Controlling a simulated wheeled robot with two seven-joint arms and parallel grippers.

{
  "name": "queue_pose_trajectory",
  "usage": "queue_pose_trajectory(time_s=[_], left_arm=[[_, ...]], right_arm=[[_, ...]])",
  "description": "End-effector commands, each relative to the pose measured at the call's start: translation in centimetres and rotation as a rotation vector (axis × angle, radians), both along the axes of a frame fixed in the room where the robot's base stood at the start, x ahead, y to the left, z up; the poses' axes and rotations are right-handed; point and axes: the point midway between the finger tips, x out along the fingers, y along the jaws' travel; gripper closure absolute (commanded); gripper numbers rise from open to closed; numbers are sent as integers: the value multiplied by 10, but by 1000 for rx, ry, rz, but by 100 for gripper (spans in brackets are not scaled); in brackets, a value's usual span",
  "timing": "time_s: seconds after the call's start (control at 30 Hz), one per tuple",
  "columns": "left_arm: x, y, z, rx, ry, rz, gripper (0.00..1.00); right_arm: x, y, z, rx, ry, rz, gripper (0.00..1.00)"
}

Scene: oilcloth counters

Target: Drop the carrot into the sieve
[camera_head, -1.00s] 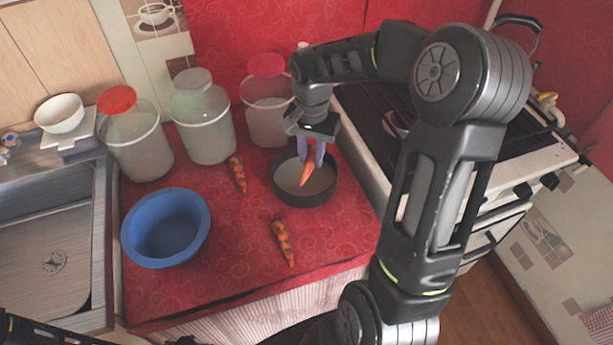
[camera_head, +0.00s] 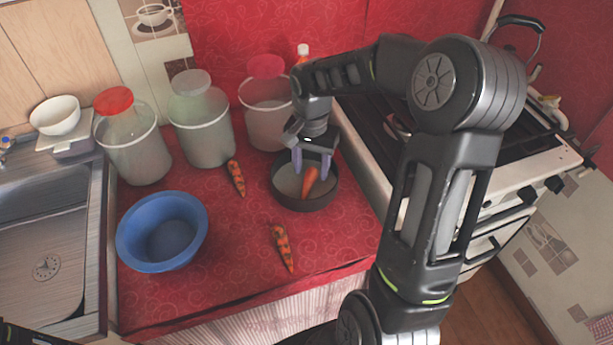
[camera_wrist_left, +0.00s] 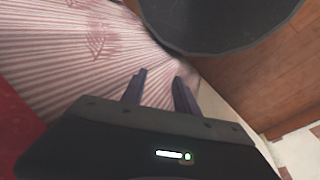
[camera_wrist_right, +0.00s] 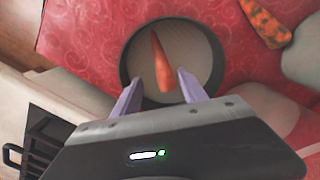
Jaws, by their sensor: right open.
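The dark round sieve (camera_head: 306,205) with a pale bottom stands on the red counter; it also shows in the right wrist view (camera_wrist_right: 214,52). An orange carrot (camera_head: 310,181) is inside the sieve; in the right wrist view the carrot (camera_wrist_right: 161,62) lies within the rim, its thick end towards my fingers. My right gripper (camera_head: 312,168) is open just above the sieve, its two fingers (camera_wrist_right: 158,82) spread apart with no grip on the carrot. My left gripper (camera_wrist_left: 160,76) is open and empty in the left wrist view, in front of a striped cloth.
Two dark-patched carrots (camera_head: 236,178) (camera_head: 283,248) lie on the counter left of the sieve. A blue bowl (camera_head: 160,256) stands further left. Several lidded jars (camera_head: 202,125) line the back. A stove (camera_head: 480,170) is at the right, a sink (camera_head: 45,250) at the left.

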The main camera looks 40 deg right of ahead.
Motion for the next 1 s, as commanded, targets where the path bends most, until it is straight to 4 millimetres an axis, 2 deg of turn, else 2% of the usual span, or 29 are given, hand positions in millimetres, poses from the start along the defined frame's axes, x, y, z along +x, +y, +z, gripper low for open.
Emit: queue_pose_trajectory(time_s=[0.33, 0.8, 1.0], left_arm=[[0, 0, -1, 0, 0, 0, 64], [0, 0, -4, 0, 0, 0, 64], [0, 0, -4, 0, 0, 0, 64]], right_arm=[[1, 0, 6, -1, -2, 0, 50], [1, 0, 73, -1, -3, 0, 50], [0, 0, 78, 0, 0, 0, 50]])
